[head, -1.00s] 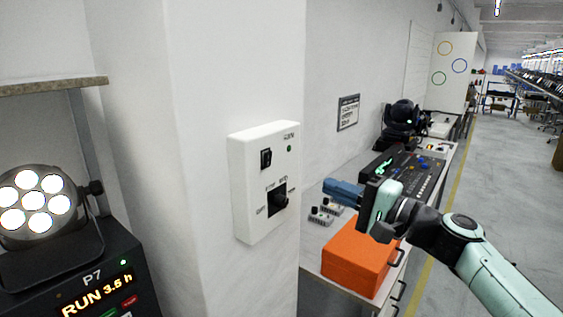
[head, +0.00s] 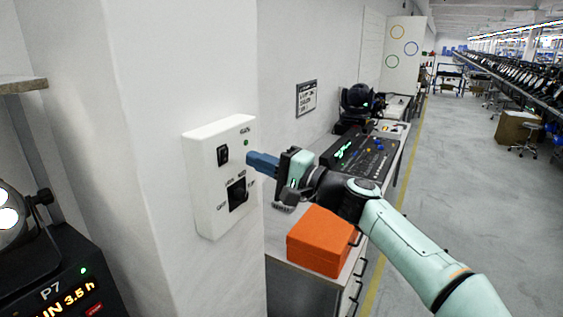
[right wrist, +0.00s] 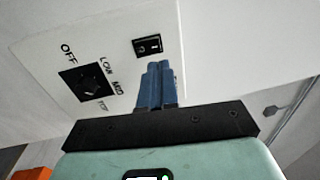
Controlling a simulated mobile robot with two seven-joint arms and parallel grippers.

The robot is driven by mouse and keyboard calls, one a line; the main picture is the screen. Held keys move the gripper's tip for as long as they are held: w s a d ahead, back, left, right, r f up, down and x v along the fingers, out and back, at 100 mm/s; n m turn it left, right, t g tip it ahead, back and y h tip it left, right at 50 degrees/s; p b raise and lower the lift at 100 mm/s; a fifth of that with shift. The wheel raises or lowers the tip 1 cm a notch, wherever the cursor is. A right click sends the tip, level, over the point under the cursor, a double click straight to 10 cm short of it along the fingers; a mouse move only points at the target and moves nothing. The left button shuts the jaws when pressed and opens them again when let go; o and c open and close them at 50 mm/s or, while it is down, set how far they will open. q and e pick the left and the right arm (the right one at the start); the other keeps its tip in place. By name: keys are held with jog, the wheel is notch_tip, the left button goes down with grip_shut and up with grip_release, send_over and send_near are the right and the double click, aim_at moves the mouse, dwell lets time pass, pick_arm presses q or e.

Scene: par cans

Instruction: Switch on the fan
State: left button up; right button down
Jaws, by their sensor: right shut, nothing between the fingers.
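The fan's white control box (head: 204,150) is fixed to the pillar. On it are a black rocker switch (head: 223,155), a small green light (head: 246,142) at the upper right and a black rotary knob (head: 238,192) below. In the right wrist view the rocker switch (right wrist: 148,45) lies just beyond the fingertips, and the knob (right wrist: 85,82) is to the left, with OFF, LOW and MID marks around it. My right gripper (head: 250,160) is shut and empty, its blue fingers pointing at the box near its right edge. Whether they touch it I cannot tell. My left gripper is out of view.
An orange box (head: 318,240) and a lighting console (head: 362,155) are on the bench behind my right arm. A par light (head: 10,212) stands on a black P7 unit (head: 60,275) at the left.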

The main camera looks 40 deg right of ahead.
aim_at(223, 145)
jog(key=p+x, duration=0.1)
jog(key=x, duration=0.4)
jog(key=shift+w, duration=0.1)
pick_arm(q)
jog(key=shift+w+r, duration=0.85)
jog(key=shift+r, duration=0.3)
pick_arm(e)
jog(key=shift+w+a+r, duration=0.1)
jog(key=shift+w+r, duration=0.05)
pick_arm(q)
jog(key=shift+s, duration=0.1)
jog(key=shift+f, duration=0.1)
